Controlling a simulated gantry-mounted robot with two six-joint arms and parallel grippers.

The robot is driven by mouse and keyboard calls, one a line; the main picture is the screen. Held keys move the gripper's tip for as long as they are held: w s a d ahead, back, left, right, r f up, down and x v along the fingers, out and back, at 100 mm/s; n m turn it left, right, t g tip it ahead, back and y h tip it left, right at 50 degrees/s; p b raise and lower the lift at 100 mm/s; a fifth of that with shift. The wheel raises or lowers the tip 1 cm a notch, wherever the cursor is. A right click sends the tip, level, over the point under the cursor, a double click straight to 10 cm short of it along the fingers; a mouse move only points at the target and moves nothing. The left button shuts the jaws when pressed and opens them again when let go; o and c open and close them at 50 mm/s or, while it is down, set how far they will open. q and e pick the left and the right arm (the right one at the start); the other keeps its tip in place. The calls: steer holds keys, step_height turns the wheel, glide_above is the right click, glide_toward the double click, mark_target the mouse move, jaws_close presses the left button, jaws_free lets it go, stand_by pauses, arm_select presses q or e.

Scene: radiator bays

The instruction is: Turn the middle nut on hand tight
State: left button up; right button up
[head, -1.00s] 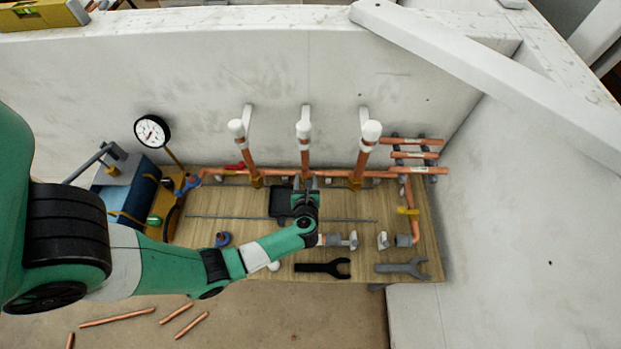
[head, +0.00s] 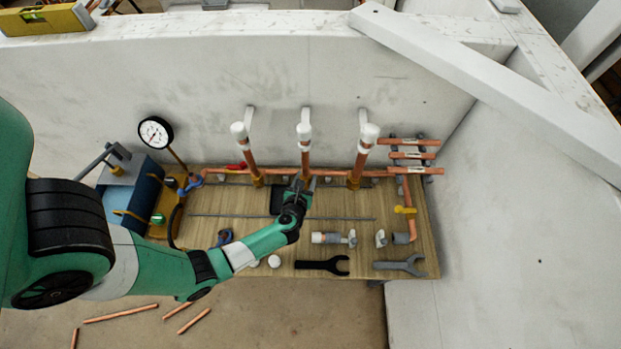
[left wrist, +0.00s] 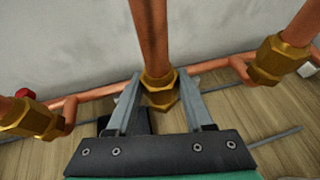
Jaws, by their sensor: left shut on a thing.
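The middle nut (left wrist: 159,88) is a brass hex nut at the foot of the middle copper riser (left wrist: 150,35) in the left wrist view. My left gripper (left wrist: 160,86) has one finger on each side of the nut and is shut on it. In the head view my left gripper (head: 303,184) is at the foot of the middle riser (head: 305,158) and largely hides the nut. Another brass nut (left wrist: 32,118) shows at the left and one (left wrist: 278,60) at the right, each on its own pipe. My right gripper is not in view.
A black wrench (head: 322,265) and a grey wrench (head: 400,265) lie at the front. A gauge (head: 155,132) and a blue pump (head: 135,188) stand at the left.

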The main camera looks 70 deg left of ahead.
arm_select(q)
steer(key=shift+m+t+h+p, duration=0.4)
steer(key=shift+m+t, duration=0.1)
steer(key=shift+m, duration=0.1)
steer(key=o, duration=1.1)
steer(key=p+v, duration=0.4)
steer(key=v, duration=0.6)
steer(key=shift+p, duration=0.35)
